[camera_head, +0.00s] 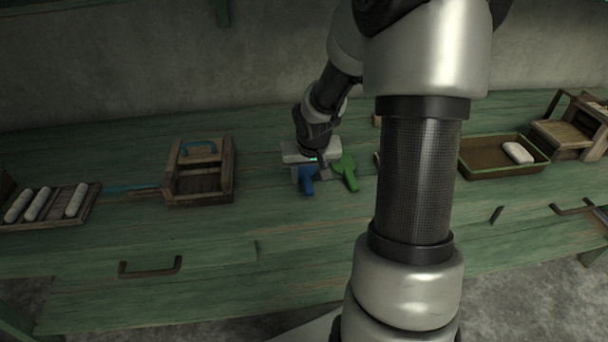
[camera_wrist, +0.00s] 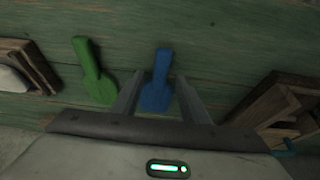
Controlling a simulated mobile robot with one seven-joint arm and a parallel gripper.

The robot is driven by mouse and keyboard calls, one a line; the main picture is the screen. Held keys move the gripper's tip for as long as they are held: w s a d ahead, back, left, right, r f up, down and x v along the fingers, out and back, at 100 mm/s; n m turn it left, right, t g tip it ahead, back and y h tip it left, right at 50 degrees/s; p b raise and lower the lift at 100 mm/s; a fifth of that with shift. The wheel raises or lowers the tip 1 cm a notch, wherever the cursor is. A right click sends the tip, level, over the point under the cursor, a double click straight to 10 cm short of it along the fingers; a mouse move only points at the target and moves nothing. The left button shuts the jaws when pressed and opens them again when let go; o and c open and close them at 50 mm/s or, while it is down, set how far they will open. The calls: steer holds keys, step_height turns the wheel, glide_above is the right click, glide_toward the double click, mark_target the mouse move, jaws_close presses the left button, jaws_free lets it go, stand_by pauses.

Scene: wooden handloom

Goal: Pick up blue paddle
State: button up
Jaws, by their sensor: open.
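The blue paddle (camera_head: 307,184) lies on the green wooden bench in the head view, just below my gripper (camera_head: 306,172). In the wrist view the blue paddle (camera_wrist: 158,92) sits between the two fingers of my open gripper (camera_wrist: 160,88), its narrow handle pointing away and its wider end nearer the palm. A gap shows between the paddle and each finger. The near end of the paddle is partly hidden by my gripper body. A green paddle (camera_head: 345,172) lies right of it; in the wrist view it is to the left (camera_wrist: 92,72), outside the fingers.
A wooden frame box with a blue handle (camera_head: 200,170) stands to the left. A tray with several white rolls (camera_head: 48,204) is at the far left. A brown tray (camera_head: 480,170) with a white piece is at the right. Clear bench lies in front of the paddles.

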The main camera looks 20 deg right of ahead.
steer(key=shift+x, duration=0.9)
steer(key=shift+f+b, duration=0.15)
steer(key=shift+b, duration=0.15)
jaws_close()
